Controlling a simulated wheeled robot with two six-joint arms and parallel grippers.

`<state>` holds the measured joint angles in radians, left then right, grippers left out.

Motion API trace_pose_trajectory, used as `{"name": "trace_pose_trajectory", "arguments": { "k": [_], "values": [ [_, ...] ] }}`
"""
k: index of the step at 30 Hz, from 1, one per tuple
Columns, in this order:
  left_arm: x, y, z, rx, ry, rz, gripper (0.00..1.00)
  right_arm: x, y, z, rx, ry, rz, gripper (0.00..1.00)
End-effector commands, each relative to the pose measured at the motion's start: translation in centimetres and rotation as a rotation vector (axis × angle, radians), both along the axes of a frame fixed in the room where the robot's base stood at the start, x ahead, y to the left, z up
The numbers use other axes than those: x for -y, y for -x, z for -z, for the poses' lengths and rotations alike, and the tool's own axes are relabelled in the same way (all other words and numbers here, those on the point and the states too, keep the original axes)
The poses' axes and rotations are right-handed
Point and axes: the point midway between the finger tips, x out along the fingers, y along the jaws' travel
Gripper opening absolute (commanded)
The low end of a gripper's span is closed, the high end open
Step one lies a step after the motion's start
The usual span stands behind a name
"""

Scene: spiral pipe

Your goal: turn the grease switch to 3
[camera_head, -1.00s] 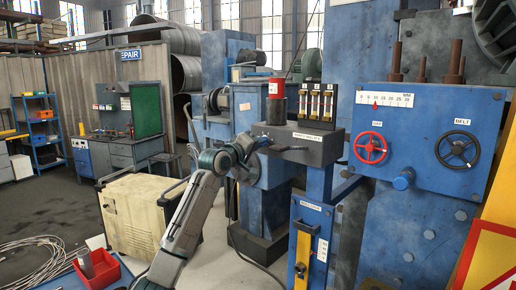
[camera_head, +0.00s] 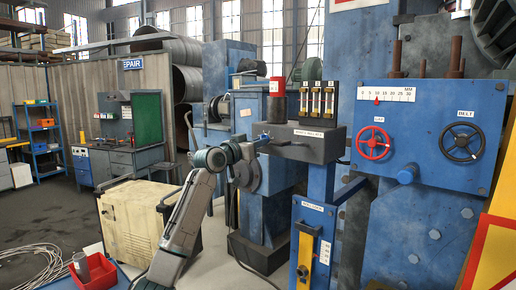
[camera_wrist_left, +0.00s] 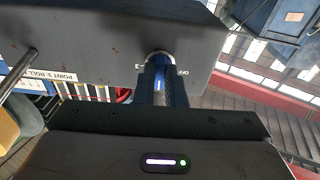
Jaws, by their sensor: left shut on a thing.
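The grease box (camera_head: 305,143) is a dark grey unit on a blue post. Its switch is a small round knob (camera_wrist_left: 159,58) on the box's end face, beside a partly hidden label ending in "OFF". My left gripper (camera_head: 264,141) reaches the left end of the box; in the left wrist view its two blue fingers (camera_wrist_left: 164,88) are shut on the knob. The fingers cover most of the knob, and I cannot read its setting. My right gripper is out of view.
A blue panel with a red handwheel (camera_head: 373,143) and a black handwheel (camera_head: 463,143) is at right. A cream cabinet (camera_head: 134,219) stands below my arm.

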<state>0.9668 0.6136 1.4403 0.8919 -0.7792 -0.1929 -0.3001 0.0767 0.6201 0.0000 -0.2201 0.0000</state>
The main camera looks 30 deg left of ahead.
Motion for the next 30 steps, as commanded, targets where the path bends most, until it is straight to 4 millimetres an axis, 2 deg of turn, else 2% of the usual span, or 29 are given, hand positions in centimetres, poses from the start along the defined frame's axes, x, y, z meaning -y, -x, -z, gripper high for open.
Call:
{"name": "trace_pose_trajectory", "arguments": {
  "k": [12, 30],
  "values": [
    [-0.2, 0.0, 0.2, 0.057, -0.388, 0.001, 0.0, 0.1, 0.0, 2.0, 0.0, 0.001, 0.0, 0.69],
    [-0.4, -0.1, 0.0, 0.14, -0.949, 0.0, 0.0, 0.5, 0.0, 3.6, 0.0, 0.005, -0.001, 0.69]
  ]
}}
